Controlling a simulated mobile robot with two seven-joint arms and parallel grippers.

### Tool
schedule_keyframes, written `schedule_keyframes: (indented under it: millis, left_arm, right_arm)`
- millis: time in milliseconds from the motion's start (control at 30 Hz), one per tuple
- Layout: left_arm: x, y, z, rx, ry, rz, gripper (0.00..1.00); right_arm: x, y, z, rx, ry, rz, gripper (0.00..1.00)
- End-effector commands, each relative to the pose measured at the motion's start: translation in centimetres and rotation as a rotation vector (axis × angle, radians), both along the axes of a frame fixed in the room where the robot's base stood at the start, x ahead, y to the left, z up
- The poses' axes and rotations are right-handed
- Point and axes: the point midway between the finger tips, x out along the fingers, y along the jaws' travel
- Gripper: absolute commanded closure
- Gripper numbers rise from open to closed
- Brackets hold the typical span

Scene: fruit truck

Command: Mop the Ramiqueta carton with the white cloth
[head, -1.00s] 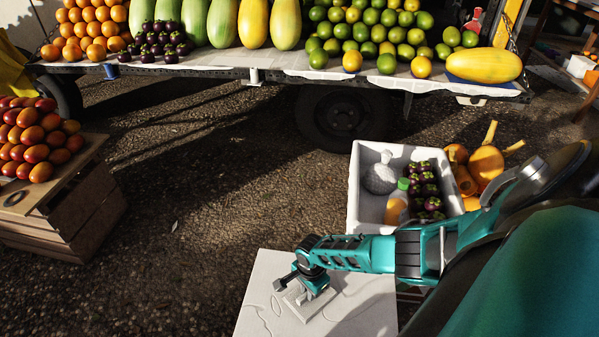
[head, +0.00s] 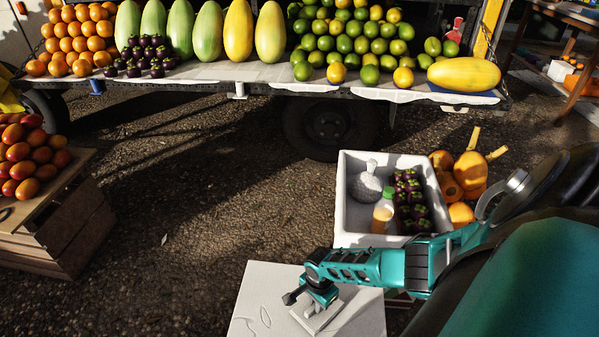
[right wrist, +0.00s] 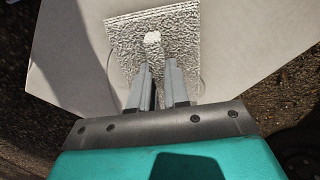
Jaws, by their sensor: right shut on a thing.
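The Ramiqueta carton (head: 262,318) is a pale, flat-topped box at the bottom middle of the head view, with thin line markings on top. It also fills much of the right wrist view (right wrist: 240,50). The white cloth (head: 319,319) is a small square pad on the carton's top; in the right wrist view (right wrist: 180,30) it is textured, with a pale raised knob. My right gripper (head: 307,298) is above the cloth and shut on it. In the right wrist view its fingers (right wrist: 159,75) reach the knob. My left gripper is not in view.
A white crate (head: 343,195) with mangosteens and a bottle stands behind the carton. Orange squashes (head: 468,172) lie to its right. The fruit-laden truck bed (head: 210,74) crosses the back. A wooden crate (head: 60,235) with red fruit stands left. Open ground lies between.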

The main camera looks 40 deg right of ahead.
Motion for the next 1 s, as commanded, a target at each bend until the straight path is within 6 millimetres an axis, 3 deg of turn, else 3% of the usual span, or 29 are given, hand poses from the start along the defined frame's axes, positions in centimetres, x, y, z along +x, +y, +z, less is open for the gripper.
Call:
schedule_keyframes:
  millis: [333,367,433,1000]
  left_arm:
    - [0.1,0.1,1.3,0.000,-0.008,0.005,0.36]
    - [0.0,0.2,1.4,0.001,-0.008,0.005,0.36]
    - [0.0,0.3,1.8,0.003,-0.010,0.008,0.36]
    - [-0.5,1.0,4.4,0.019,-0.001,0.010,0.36]
  right_arm:
    - [-1.3,-0.4,0.0,0.003,0.009,0.007,1.00]
    - [0.1,-1.1,-0.3,0.011,-0.004,-0.018,1.00]
    - [-1.1,-1.1,1.8,-0.004,0.001,0.013,1.00]
    - [-1.4,-1.9,5.3,-0.003,0.003,0.016,1.00]
